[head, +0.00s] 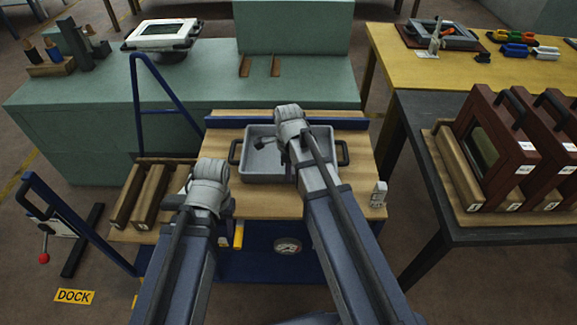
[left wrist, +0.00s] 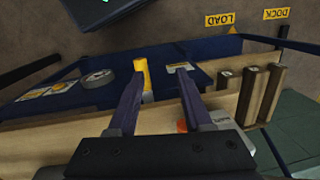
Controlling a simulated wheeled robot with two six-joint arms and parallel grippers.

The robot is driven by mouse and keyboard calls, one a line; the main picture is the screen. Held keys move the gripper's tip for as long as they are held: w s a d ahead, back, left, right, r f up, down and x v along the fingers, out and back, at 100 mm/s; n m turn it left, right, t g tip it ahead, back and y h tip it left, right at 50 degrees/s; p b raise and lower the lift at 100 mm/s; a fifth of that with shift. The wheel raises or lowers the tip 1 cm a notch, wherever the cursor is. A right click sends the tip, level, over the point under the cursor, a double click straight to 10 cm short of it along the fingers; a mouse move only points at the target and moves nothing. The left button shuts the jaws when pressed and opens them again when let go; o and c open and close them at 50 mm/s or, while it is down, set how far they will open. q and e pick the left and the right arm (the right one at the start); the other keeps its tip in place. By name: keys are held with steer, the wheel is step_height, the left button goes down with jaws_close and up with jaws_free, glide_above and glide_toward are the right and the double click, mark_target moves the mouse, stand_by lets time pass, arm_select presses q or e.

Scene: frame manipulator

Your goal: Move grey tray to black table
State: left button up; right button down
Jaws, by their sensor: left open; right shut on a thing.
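The grey tray (head: 263,178) sits on the wooden top of a blue cart, with a black handle at its left and right ends. My right gripper (head: 280,156) is over the tray's inside, shut on a small dark thing (head: 262,143) that my wrist partly hides. The tray's right handle (head: 343,153) is apart from it. My left gripper (head: 231,209) is open near the cart's front edge, and its two fingers (left wrist: 163,83) show empty in the left wrist view. The black table (head: 439,224) stands to the right of the cart.
Framed dark-red panels (head: 492,145) on a wooden board fill much of the black table; its front-left strip is bare. Wooden blocks (head: 150,194) lie left on the cart. A green bench (head: 75,110) stands behind, a yellow table (head: 400,61) at back right. A gap separates cart and black table.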

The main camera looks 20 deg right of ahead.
step_height(320, 180, up, 10)
steer(key=p, duration=1)
arm_select(q)
step_height(320, 180, up, 10)
steer(key=shift+s, duration=0.1)
arm_select(e)
steer(key=shift+s+f, duration=0.1)
